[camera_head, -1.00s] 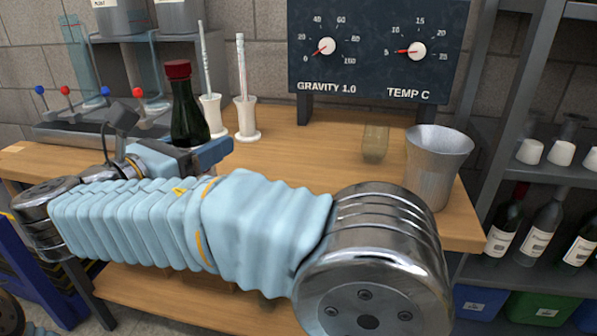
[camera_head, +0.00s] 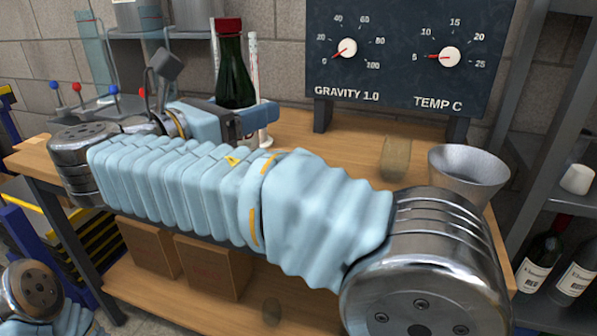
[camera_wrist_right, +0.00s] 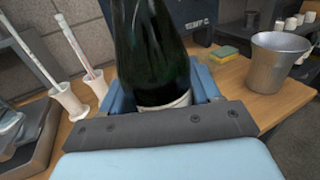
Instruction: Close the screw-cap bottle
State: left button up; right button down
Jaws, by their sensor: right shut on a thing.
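A dark green bottle (camera_head: 236,75) with a red cap (camera_head: 228,26) on its neck stands upright at my right gripper. My right gripper (camera_head: 238,116) is shut on the bottle's lower body. The right wrist view shows the bottle (camera_wrist_right: 155,50) between the blue fingers (camera_wrist_right: 162,98), with a pale label edge just above the dark palm; its top is out of that view. In the head view my right arm hides the bottle's base. Part of my left arm shows at the lower left, but its gripper is outside the picture.
A metal bucket (camera_head: 468,172) stands at the bench's right end (camera_wrist_right: 280,63). A gauge panel (camera_head: 405,55) stands behind. White holders with thin tubes (camera_wrist_right: 70,101) stand left of the bottle in the wrist view. A yellow-green sponge (camera_wrist_right: 224,54) lies near the panel. Shelves with bottles (camera_head: 575,270) are at right.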

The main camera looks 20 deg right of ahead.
jog(key=w+d+f+b, duration=0.2)
jog(key=w+d+f, duration=0.3)
jog(key=d+f, duration=0.2)
jog(key=shift+w+d+f, duration=0.2)
jog(key=shift+d+f, duration=0.2)
jog(key=shift+d, duration=0.65)
jog(key=f, duration=0.3)
jog(key=shift+w+d+f+b, duration=0.2)
jog(key=shift+d+f+b, duration=0.1)
jog(key=shift+d+b, duration=0.05)
jog(key=shift+f, duration=0.2)
jog(key=shift+f, duration=0.15)
jog(key=shift+c, duration=1.2)
grip_release()
